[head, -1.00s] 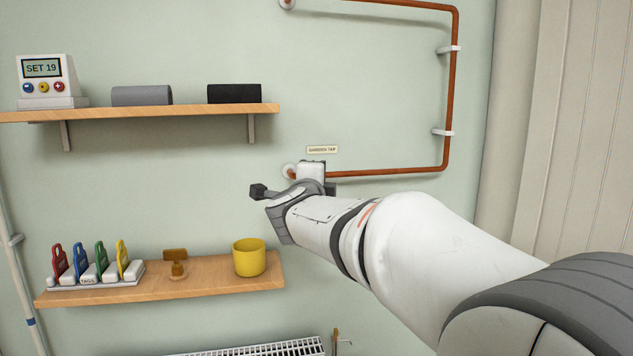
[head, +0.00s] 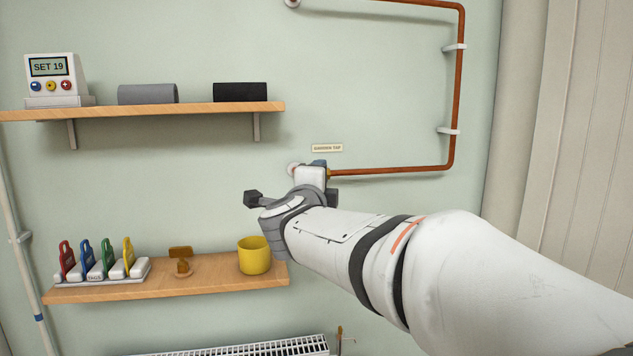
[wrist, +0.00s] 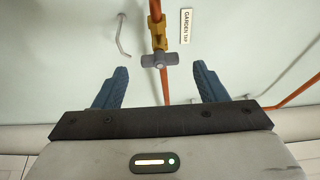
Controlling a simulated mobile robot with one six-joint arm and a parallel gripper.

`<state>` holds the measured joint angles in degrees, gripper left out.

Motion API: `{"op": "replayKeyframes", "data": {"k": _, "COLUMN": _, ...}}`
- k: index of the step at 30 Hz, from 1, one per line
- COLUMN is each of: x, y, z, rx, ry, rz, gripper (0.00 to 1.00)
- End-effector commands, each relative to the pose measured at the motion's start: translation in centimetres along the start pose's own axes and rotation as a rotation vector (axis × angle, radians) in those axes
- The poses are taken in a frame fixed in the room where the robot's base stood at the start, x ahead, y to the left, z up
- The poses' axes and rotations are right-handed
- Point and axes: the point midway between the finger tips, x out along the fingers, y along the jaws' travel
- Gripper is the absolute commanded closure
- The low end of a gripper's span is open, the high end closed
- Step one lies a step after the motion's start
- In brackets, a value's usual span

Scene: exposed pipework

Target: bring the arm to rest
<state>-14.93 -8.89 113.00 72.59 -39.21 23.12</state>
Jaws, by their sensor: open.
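My gripper (wrist: 161,67) shows in the wrist view with its two blue fingers wide apart and nothing held between them. A brass valve with a grey T-shaped handle (wrist: 159,60) appears in the gap between the fingertips. I cannot tell how far ahead of them it is. A "GARDEN TAP" label (wrist: 186,26) is on the wall beside it. In the head view my white arm reaches from the lower right toward the wall, its wrist below the label (head: 327,148). The arm hides the valve and most of my gripper there.
A copper pipe (head: 455,100) runs around the right of the wall. The upper shelf (head: 190,109) holds a display box and two dark rolls. The lower shelf (head: 215,281) holds a tag rack, a small brown object and a yellow mug (head: 254,255) close to my wrist. A radiator (head: 260,347) is below.

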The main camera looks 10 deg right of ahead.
Motion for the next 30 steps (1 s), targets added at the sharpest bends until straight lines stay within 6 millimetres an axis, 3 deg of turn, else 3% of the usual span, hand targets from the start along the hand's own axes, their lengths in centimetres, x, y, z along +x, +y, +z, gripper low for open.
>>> {"op": "replayKeyframes", "data": {"k": 6, "x": -2.5, "y": 0.0, "z": 0.0, "rx": 0.001, "ry": 0.0, "rz": -0.001, "gripper": 0.35}}
{"op": "replayKeyframes", "data": {"k": 20, "x": -2.8, "y": -0.2, "z": 0.4, "rx": -0.05, "ry": -0.047, "rz": 0.0, "gripper": 0.35}}
{"op": "replayKeyframes", "data": {"k": 26, "x": -4.7, "y": 0.7, "z": 2.8, "rx": -0.364, "ry": -0.332, "rz": 0.03, "gripper": 0.35}}
{"op": "replayKeyframes", "data": {"k": 30, "x": -8.0, "y": 4.6, "z": 3.4, "rx": -0.676, "ry": -0.586, "rz": 0.117, "gripper": 0.35}}
